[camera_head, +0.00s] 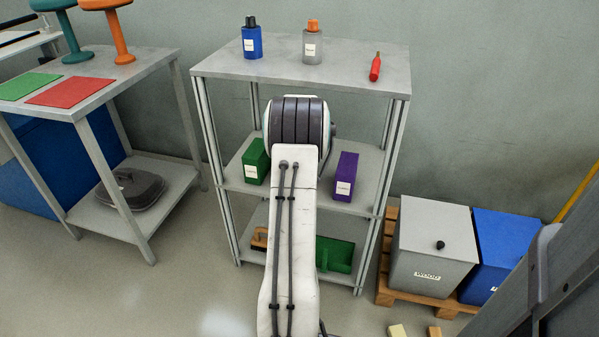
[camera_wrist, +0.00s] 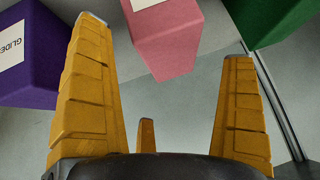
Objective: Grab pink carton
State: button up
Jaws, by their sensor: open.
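The pink carton (camera_wrist: 165,38) shows in the wrist view at the top middle, with a white label at its upper edge. It stands on the grey shelf, beyond the fingertips and roughly between their lines. My gripper (camera_wrist: 168,60) is open and empty, its two yellow fingers spread apart left and right. In the head view my arm hides the carton. A purple carton (camera_wrist: 28,58) is at the left of the wrist view, close by the left finger. A green carton (camera_wrist: 262,20) is at the top right.
In the head view the green carton (camera_head: 256,161) and purple carton (camera_head: 345,176) flank my arm on the middle shelf (camera_head: 233,178). The top shelf (camera_head: 350,72) above holds two bottles and a red tool. A shelf post (camera_wrist: 278,105) stands right of my gripper.

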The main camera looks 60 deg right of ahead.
jog(key=shift+w+d+f+b, duration=0.25)
jog(key=shift+f+b, duration=0.45)
jog(key=shift+b, duration=0.45)
jog(key=shift+w+d+f+b, duration=0.1)
jog(key=shift+d+f+b, duration=0.25)
jog(key=shift+f+b, duration=0.6)
jog(key=shift+w+d+f+b, duration=0.4)
jog(key=shift+d+b, duration=0.25)
jog(key=shift+b, duration=0.95)
jog(key=shift+c, duration=0.5)
jog(key=shift+r, duration=0.1)
jog(key=c, duration=1.1)
